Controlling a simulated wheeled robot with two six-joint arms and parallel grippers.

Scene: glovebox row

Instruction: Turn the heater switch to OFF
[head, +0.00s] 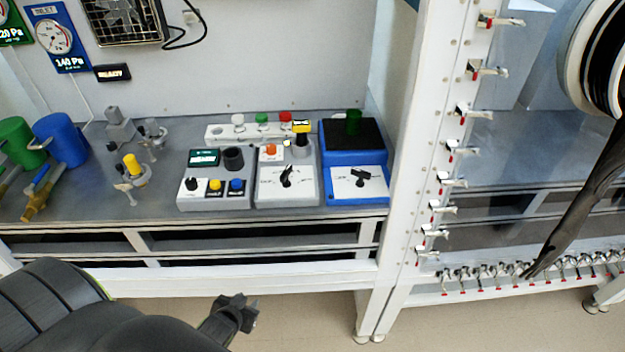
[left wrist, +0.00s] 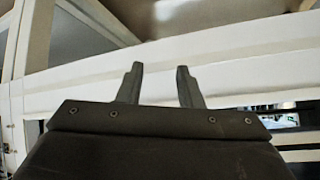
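A blue unit (head: 333,160) with a black top plate stands on the bench in the head view. The lettering on both panels is too small to read, so I cannot tell which is the heater switch. My left gripper (head: 238,312) is below the bench front, apart from both. The left wrist view shows its fingers (left wrist: 158,82) apart and empty. My right gripper is out of view.
A grey control box (head: 187,203) with several knobs stands left of the switches. Metal fittings and blue and green cylinders (head: 60,138) are further left. A white post (head: 405,200) with clamps rises right of the blue unit. A white rail (head: 200,276) runs along the bench front.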

